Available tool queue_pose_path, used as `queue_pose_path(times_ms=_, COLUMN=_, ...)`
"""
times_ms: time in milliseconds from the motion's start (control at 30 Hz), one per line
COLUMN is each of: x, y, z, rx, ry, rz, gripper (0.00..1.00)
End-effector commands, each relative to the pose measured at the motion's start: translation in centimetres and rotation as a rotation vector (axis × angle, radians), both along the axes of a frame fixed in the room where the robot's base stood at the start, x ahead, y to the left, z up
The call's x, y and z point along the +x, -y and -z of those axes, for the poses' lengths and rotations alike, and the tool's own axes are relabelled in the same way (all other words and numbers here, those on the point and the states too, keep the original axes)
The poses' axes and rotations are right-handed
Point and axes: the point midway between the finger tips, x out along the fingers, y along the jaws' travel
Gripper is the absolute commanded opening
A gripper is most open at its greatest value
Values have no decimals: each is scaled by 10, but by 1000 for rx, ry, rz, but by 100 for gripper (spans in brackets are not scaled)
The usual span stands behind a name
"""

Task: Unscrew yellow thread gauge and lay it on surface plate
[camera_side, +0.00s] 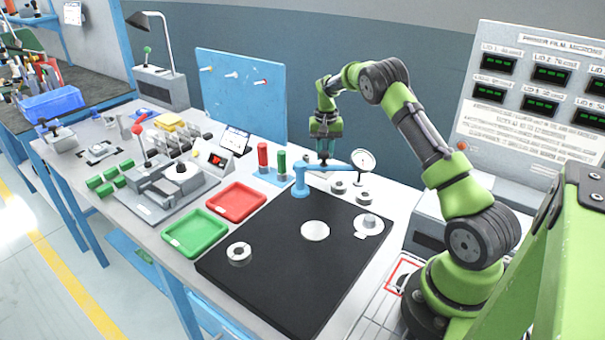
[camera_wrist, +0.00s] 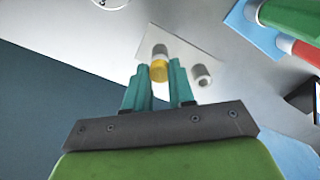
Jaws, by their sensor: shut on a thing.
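My gripper (camera_wrist: 159,82) is shut on the yellow thread gauge (camera_wrist: 159,71), whose yellow band shows between the teal fingertips in the wrist view. A grey cylindrical part (camera_wrist: 160,52) lines up with the yellow band; whether it is joined to it I cannot tell. In the side view my gripper (camera_side: 323,158) points down behind the blue stand arm, and the gauge is not made out there. The black surface plate (camera_side: 270,285) lies in front, nearer the camera, with a ring, a pale disc and a flanged part on it.
A blue stand (camera_side: 300,180) carries a dial gauge (camera_side: 363,161) close to my gripper. A grey hollow part (camera_wrist: 202,77) stands beside the fingers. Red and green cylinders (camera_side: 281,164) stand left of it. Red (camera_side: 236,203) and green (camera_side: 196,233) trays lie left of the plate.

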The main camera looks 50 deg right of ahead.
Motion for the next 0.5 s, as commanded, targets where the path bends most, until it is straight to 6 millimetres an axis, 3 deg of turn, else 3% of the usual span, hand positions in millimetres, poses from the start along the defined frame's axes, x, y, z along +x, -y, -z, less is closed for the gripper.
queue_pose_path(times_ms=500, x=-2, y=2, z=0, rx=-1, ry=-2, rz=-924, gripper=0)
